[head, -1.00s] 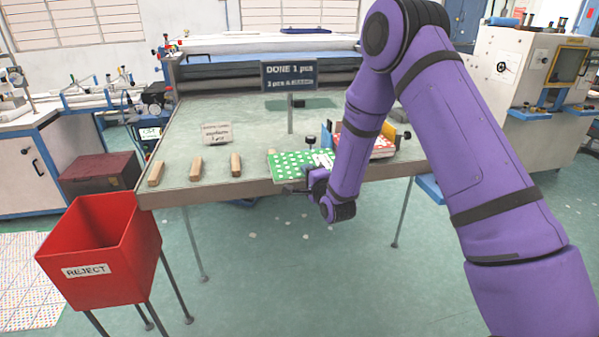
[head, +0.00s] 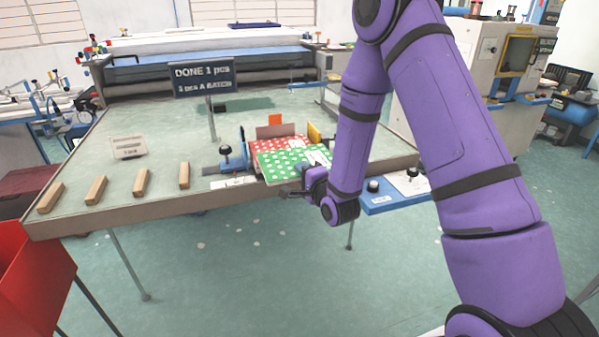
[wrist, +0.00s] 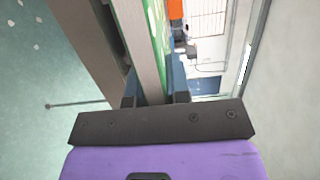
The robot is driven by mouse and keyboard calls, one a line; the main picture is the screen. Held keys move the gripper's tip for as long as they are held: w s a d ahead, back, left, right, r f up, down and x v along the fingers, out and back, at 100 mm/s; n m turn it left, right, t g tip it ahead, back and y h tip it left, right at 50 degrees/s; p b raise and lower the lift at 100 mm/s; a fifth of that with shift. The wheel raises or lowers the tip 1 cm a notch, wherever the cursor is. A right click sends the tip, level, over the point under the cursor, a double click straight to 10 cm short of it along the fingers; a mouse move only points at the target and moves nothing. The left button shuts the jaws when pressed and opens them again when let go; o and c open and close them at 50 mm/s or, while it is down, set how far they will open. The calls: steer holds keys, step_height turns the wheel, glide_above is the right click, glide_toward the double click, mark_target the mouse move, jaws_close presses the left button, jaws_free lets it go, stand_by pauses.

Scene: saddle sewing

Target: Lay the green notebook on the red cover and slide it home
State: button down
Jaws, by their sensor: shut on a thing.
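The green notebook (head: 284,168) with pale dots is held at its near edge by my gripper (head: 292,192) in the head view. My gripper is shut on it. The notebook overlaps the front part of the red dotted cover (head: 262,145), whose back and left parts show behind it. I cannot tell whether the two touch. In the wrist view the notebook (wrist: 159,40) is seen edge-on between the fingers of my gripper (wrist: 155,98).
Several wooden blocks (head: 141,183) stand on the table (head: 110,210) to the left, with a small card (head: 128,147) behind. A DONE sign (head: 203,78) rises behind the fixture. A red bin (head: 30,275) is at lower left. A blue-based device (head: 392,193) sits right of my gripper.

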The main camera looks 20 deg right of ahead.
mark_target(290, 155)
steer(key=shift+w+f, duration=0.15)
steer(key=shift+w, duration=1.8)
steer(key=shift+w+f, duration=0.15)
steer(key=shift+w, duration=1.8)
steer(key=shift+w+f, duration=0.15)
steer(key=shift+w, duration=1.8)
steer(key=shift+w+f, duration=0.15)
steer(key=shift+w, duration=0.05)
steer(key=shift+f, duration=0.6)
steer(key=shift+f, duration=0.3)
steer(key=c, duration=1)
jaws_free()
steer(key=shift+f, duration=0.15)
steer(key=shift+s, duration=0.15)
